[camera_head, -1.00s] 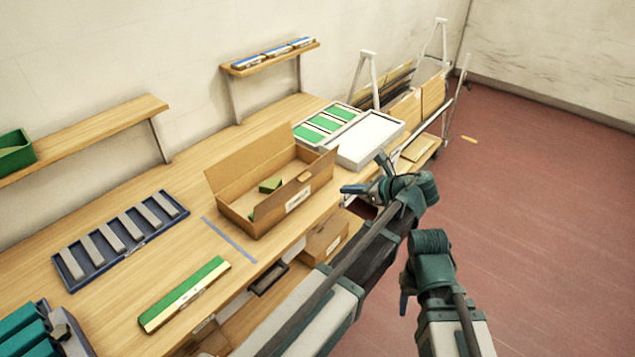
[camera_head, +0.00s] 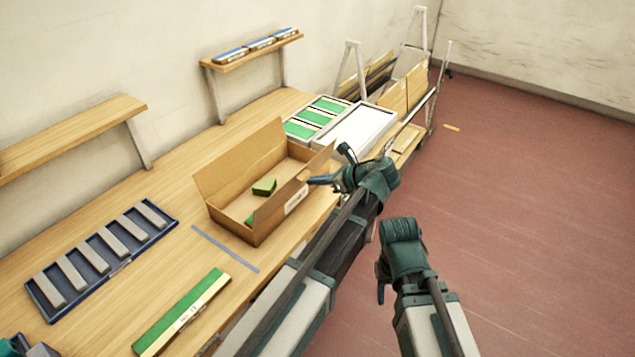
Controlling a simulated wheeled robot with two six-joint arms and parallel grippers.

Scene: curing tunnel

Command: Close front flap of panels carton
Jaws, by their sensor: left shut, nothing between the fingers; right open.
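The brown panels carton (camera_head: 238,226) stands open on the wooden bench. Its back flap (camera_head: 240,158) stands up, leaning outward. A green piece (camera_head: 264,187) lies inside. My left gripper (camera_head: 320,180) is shut and empty at the right end of the front flap; I cannot tell whether it touches. My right gripper (camera_head: 381,290) is open, low over the floor, right of the bench and away from the carton.
White trays with green panels (camera_head: 316,115) and a white box (camera_head: 354,136) stand behind the carton. A blue rack of grey bars (camera_head: 103,257) and a green-and-cream strip (camera_head: 182,312) lie left and in front.

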